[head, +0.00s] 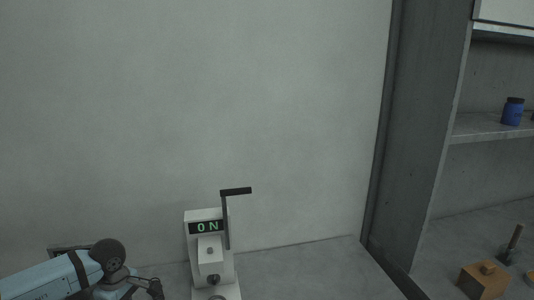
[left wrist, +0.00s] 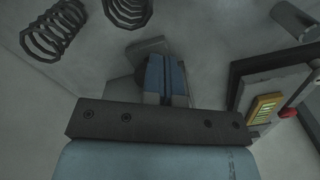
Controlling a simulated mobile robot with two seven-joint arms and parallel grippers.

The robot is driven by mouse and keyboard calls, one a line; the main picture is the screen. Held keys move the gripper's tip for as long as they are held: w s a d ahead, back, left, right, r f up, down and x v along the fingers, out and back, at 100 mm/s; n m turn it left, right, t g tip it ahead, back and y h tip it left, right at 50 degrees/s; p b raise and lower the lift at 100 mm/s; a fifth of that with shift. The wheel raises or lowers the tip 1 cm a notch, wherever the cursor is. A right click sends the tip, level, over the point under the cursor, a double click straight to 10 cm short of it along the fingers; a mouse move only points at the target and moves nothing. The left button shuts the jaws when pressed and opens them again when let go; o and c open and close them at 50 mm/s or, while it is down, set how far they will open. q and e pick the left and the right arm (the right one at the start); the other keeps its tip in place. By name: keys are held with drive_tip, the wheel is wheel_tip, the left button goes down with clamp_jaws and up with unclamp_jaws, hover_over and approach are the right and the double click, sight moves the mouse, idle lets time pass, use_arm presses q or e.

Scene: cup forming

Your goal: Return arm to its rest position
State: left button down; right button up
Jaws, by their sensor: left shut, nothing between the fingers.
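My left arm (head: 60,278) comes in at the lower left of the head view, light blue with dark joints. Its far end, the left gripper (head: 152,287), is low in the picture, left of the white machine, and partly cut off by the bottom edge. In the left wrist view the blue and grey fingers of the left gripper (left wrist: 166,75) are together, with nothing between them. My right gripper is in neither view.
A white machine (head: 210,254) with a green "ON" display and a raised black lever (head: 236,191) stands by the wall. Shelves at right hold a blue jar (head: 512,113) and a wooden block (head: 482,282). Coils (left wrist: 48,32) and a yellow-green panel (left wrist: 265,107) show in the wrist view.

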use_arm(q)
wheel_tip(320, 180, up, 4)
drive_tip(key=shift+w+f+p, duration=0.1)
drive_tip(key=shift+w+p, duration=0.05)
drive_tip(key=shift+p, duration=0.4)
